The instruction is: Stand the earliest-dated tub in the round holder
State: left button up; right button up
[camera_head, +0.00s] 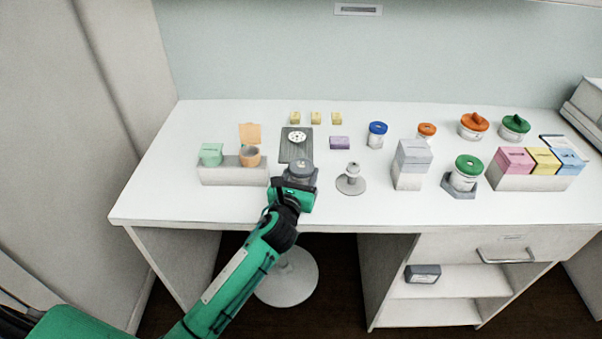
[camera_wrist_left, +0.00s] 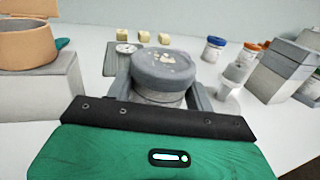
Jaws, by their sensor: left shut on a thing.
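My left gripper (camera_head: 300,182) is shut on a tub with a dark grey lid (camera_wrist_left: 165,68), its fingers on either side of it. The lid also shows in the head view (camera_head: 300,170); my gripper hides the tub's lower part. Other tubs have a blue lid (camera_head: 376,135), a small orange lid (camera_head: 427,132), a large orange lid (camera_head: 473,126) and a green lid (camera_head: 514,127). Another green-lidded tub (camera_head: 464,173) stands in a grey angular holder (camera_head: 460,191). A round-based piece with a short post (camera_head: 351,180) stands right of my gripper. No dates are legible. My right gripper is out of view.
A grey block (camera_head: 235,175) at left bears a green box and an orange cup. A dark board (camera_head: 290,153) with a white disc lies behind my gripper. Grey boxes (camera_head: 412,163) and a rack of coloured boxes (camera_head: 530,183) stand to the right. The front left table top is clear.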

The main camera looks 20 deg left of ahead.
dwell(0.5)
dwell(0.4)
pick_arm(q)
jog(key=shift+p, duration=0.55)
jog(key=shift+f, duration=0.4)
dwell(0.4)
dwell(0.5)
jog(key=shift+f, duration=0.35)
dwell(0.5)
jog(key=shift+f, duration=0.2)
